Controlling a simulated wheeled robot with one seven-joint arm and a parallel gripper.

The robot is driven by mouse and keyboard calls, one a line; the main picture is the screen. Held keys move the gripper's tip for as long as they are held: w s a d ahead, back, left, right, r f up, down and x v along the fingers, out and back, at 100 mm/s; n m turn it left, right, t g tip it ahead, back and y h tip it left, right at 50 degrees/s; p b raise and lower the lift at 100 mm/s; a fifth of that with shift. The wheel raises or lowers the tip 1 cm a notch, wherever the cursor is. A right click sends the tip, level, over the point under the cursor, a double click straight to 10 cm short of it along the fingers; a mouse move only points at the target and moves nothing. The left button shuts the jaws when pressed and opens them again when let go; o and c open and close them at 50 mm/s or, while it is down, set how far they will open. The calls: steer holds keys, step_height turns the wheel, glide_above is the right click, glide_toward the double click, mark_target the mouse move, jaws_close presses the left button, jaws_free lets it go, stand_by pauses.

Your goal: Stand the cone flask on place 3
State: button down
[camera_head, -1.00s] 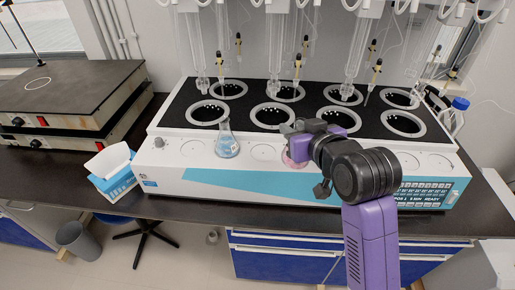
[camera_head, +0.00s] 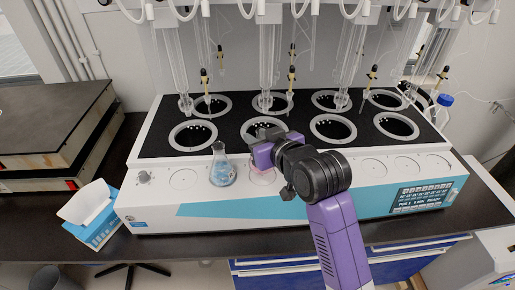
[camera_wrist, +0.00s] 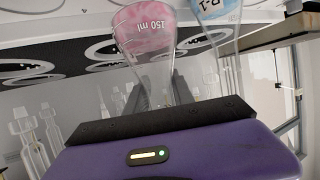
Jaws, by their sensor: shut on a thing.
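My gripper (camera_head: 258,157) is shut on the neck of a cone flask with pink liquid (camera_wrist: 145,35); the "150 ml" mark shows in the wrist view. In the head view, the pink base of this flask (camera_head: 263,178) shows below my gripper, at the third round place from the left on the white front ledge. It looks upright, but I cannot tell if it touches the ledge. A second cone flask with blue liquid (camera_head: 222,172) stands just left of it, on the second place. It also shows in the wrist view (camera_wrist: 216,10), close beside the held flask.
The distiller's black top (camera_head: 160,145) has several ringed wells behind the ledge, with glass tubes above. Empty round places (camera_head: 373,168) lie to the right, and one (camera_head: 183,179) at far left. A blue-white box (camera_head: 95,215) stands at left.

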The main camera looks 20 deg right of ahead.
steer(key=shift+f, duration=1.85)
steer(key=c, duration=1.1)
jaws_free()
steer(key=shift+s, duration=0.1)
steer(key=v, duration=1.2)
steer(key=shift+b, duration=0.35)
